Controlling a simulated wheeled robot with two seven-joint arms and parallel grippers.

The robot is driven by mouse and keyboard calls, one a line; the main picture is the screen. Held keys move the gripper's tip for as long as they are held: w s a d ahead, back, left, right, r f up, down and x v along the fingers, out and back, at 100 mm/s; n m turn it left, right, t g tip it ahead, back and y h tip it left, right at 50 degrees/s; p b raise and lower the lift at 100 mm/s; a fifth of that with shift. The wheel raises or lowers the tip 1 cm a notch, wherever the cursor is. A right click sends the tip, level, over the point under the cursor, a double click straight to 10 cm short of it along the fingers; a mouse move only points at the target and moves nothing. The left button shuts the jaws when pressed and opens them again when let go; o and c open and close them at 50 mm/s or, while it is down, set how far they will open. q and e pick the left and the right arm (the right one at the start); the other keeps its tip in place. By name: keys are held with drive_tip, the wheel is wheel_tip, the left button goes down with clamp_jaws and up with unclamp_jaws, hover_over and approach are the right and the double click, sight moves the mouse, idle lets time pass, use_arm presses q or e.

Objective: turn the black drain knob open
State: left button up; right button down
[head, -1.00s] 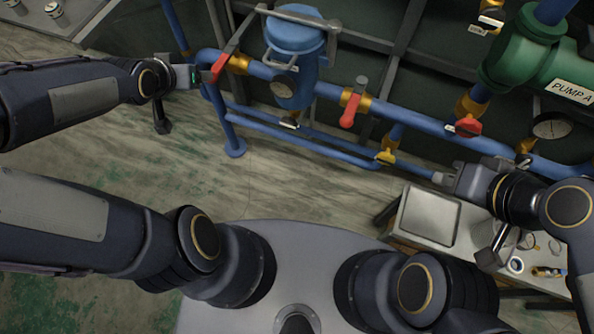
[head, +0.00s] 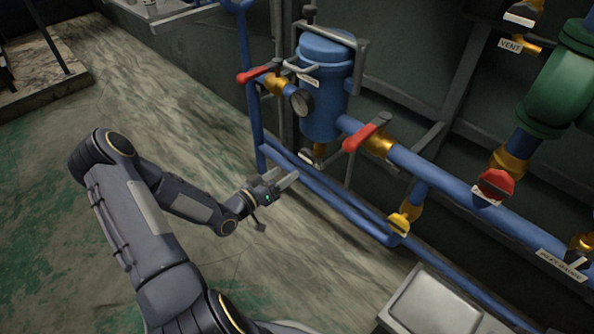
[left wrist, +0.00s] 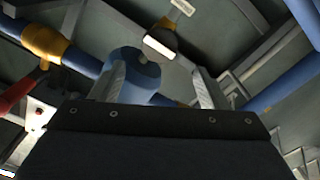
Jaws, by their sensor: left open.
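The drain knob (head: 308,155) is a small dark part with a pale plate on the brass fitting below the blue canister (head: 322,95). In the left wrist view a dark round knob (left wrist: 160,42) with a white plate shows ahead, just above the space between the fingertips. My left gripper (head: 288,181) is below and slightly left of the knob in the head view, apart from it. Its two fingers (left wrist: 160,80) are open with nothing held. A blue rounded part (left wrist: 135,72) shows beyond the left finger. My right gripper is out of view.
Red-handled valves (head: 362,138) sit on the blue pipe to either side of the canister. Low blue pipes (head: 335,200) run behind and right of my left gripper. A yellow valve (head: 400,222) and a grey tray (head: 435,305) are to the right.

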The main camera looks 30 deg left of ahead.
sight(305, 158)
use_arm(q)
drive_tip(key=x, duration=0.8)
drive_tip(key=shift+d, duration=0.1)
drive_tip(key=c, duration=0.9)
drive_tip(key=shift+f+n, duration=0.1)
drive_tip(key=shift+n, duration=1.1)
drive_tip(key=shift+c, duration=0.3)
drive_tip(key=shift+n, duration=1)
drive_tip(key=shift+n+b, duration=0.35)
drive_tip(key=shift+n, duration=0.45)
drive_tip(key=n, duration=0.3)
drive_tip(key=shift+c, duration=0.2)
